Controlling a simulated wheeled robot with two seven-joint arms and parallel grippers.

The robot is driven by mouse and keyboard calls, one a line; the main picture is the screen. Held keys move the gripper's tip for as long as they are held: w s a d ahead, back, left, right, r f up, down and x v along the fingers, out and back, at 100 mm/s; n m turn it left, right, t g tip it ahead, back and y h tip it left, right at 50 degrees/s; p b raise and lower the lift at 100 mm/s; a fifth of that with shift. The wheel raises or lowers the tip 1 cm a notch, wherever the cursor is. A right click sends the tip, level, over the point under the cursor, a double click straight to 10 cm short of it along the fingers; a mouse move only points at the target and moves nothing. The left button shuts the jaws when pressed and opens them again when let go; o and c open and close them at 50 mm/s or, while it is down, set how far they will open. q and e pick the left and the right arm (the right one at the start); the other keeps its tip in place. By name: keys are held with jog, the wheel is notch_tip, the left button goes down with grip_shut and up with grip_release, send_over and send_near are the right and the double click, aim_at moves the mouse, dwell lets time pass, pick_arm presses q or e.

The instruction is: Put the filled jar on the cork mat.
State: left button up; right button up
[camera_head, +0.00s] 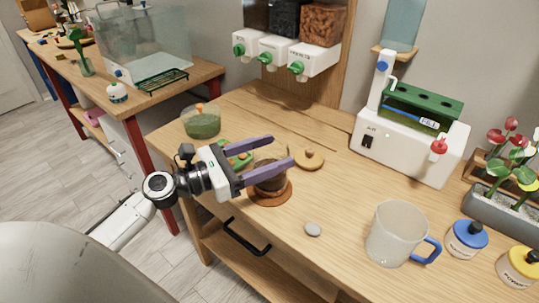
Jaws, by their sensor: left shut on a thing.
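The jar (271,185) is clear glass with dark brown filling in its lower part. My left gripper (281,151) has its two purple fingers on either side of the jar and is shut on it; the near finger hides part of the glass. The round brown cork mat (264,201) lies on the wooden bench, directly under the jar in the picture. The jar looks upright; I cannot tell whether its base touches the mat. My right gripper is not in view.
A round wooden lid (310,159) lies right of the jar. A green-filled bowl (202,122) stands behind left. A grey pebble (313,229), a clear jug (396,234), a white machine (408,140) and lidded pots (466,240) stand rightward. Dispensers (286,52) hang behind.

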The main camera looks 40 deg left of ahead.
pick_arm(q)
jog(key=shift+r, duration=0.2)
jog(key=shift+f, duration=0.15)
jog(key=o, duration=1.8)
jog(key=shift+s+a, duration=0.15)
jog(key=shift+s, duration=0.15)
jog(key=b+v, duration=0.2)
jog(key=v, duration=0.9)
jog(key=shift+s, duration=0.2)
jog(key=shift+a, duration=0.1)
